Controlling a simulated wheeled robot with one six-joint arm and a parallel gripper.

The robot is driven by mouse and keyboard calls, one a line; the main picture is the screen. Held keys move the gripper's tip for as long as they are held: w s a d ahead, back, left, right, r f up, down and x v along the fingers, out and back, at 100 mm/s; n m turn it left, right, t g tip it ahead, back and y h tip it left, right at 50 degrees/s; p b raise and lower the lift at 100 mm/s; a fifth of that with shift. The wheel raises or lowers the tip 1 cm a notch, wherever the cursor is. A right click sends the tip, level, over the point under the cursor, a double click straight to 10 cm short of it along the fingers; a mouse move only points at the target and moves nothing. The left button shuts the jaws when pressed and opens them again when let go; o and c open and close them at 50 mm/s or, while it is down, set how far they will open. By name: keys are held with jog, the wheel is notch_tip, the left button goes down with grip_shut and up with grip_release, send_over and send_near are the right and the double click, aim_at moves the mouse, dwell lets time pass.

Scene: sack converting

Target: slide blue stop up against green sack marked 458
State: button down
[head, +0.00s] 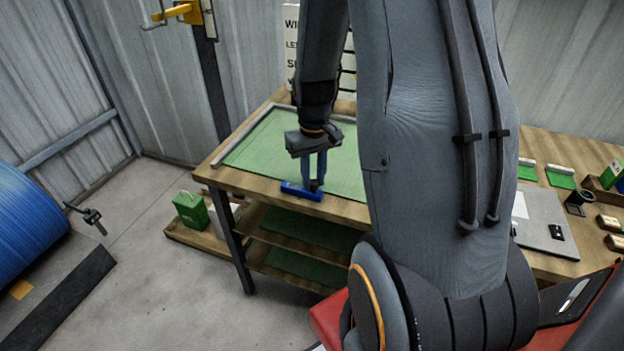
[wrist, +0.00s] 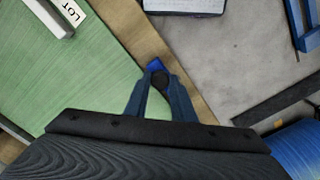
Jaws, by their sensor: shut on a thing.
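The blue stop (head: 300,191) is a short blue bar with a dark knob, at the front edge of the wooden table (head: 218,178). My gripper (head: 314,185) points down and is shut on the stop's dark knob. In the wrist view the fingers (wrist: 160,85) close around this knob, and a blue end of the stop (wrist: 155,64) shows beyond it. A large flat green sheet (head: 265,150) covers the tabletop beside the stop. No number 458 is readable in either view, so I cannot tell which green thing is the marked sack.
A pale rail (head: 232,145) runs along the table's left side. A green package (head: 190,212) stands on a low wooden platform at left. Green sheets (head: 295,228) lie on shelves below. A blue roll (head: 25,215) is at far left. A right-hand bench (head: 555,265) holds small items.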

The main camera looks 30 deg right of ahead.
jog(key=c, duration=1.5)
grip_release()
jog(key=shift+r, duration=0.1)
jog(key=shift+r+b, duration=0.85)
jog(key=shift+r, duration=3)
jog(key=shift+a, duration=0.1)
